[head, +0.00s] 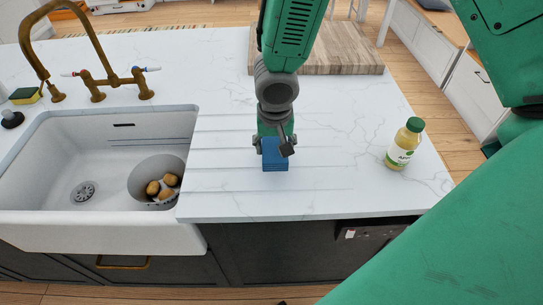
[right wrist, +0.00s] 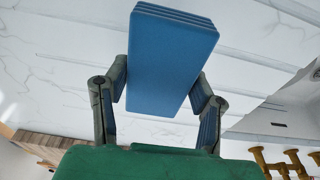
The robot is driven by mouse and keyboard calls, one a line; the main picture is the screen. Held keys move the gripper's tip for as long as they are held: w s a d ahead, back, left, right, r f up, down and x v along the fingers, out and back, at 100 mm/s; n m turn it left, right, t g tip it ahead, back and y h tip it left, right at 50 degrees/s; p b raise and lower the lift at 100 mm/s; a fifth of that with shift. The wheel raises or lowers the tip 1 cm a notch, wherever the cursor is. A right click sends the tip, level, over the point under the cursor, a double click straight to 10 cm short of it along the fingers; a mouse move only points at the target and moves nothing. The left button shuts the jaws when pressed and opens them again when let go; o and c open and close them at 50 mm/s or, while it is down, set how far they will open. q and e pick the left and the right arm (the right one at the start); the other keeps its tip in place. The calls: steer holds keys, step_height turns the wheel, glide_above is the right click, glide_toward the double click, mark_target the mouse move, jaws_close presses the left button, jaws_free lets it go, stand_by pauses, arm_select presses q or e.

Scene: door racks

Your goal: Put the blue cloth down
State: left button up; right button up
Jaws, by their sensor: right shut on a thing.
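The blue cloth (head: 275,155) is a folded, layered stack in the head view, over the white countertop between the sink and the bottle. My right gripper (head: 274,147) is shut on it from above. In the right wrist view the cloth (right wrist: 172,60) sits between the two fingers of my right gripper (right wrist: 160,92). The cloth is at or just above the counter; I cannot tell whether it touches. My left gripper does not show.
A white sink (head: 60,165) is on the left, with a bowl (head: 143,180) holding several brown round items. A brass faucet (head: 95,80) and sponge (head: 25,96) stand behind it. A green-capped bottle (head: 404,146) stands right. A wooden board (head: 340,55) lies behind. Counter between is clear.

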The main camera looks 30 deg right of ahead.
mark_target(271, 157)
steer(key=f, duration=0.2)
steer(key=w+f, duration=0.1)
steer(key=shift+a+f, duration=0.15)
steer(key=shift+f, duration=0.25)
steer(key=shift+s+f, duration=0.1)
steer(key=shift+f, duration=0.3)
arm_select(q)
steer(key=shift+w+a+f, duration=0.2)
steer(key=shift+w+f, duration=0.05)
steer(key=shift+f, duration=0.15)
arm_select(e)
steer(key=shift+s+a+f, duration=0.1)
steer(key=shift+f+b, duration=0.25)
steer(key=shift+b, duration=0.15)
steer(key=o, duration=1.1)
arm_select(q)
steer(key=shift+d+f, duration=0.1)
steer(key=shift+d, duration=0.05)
arm_select(e)
steer(key=shift+r, duration=0.1)
steer(key=shift+r, duration=0.1)
